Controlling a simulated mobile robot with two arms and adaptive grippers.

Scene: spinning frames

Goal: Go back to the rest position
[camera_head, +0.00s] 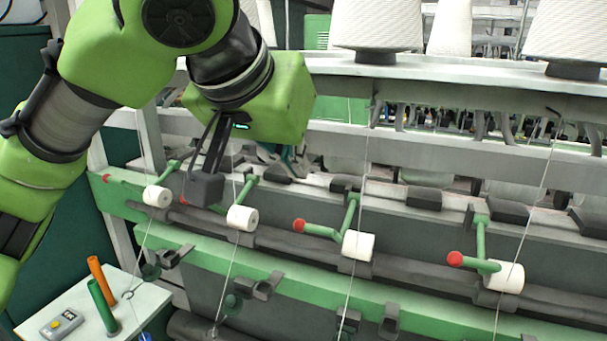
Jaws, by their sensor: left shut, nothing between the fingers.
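My left arm comes in from the upper left, green with dark joints. Its left gripper (204,188) points down in front of the spinning frame (420,210), with its dark fingers shut and nothing seen between them. The fingertips appear between two white rollers (157,196) and (242,218); I cannot tell whether they touch anything. My right gripper is not in view.
More white rollers on green holders with red knobs (299,226) run along the frame. Large white yarn cones (377,22) stand on top, with threads hanging down. A small table (150,300) at lower left holds an orange tube (100,274), a green tube (102,306) and a grey device (61,323).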

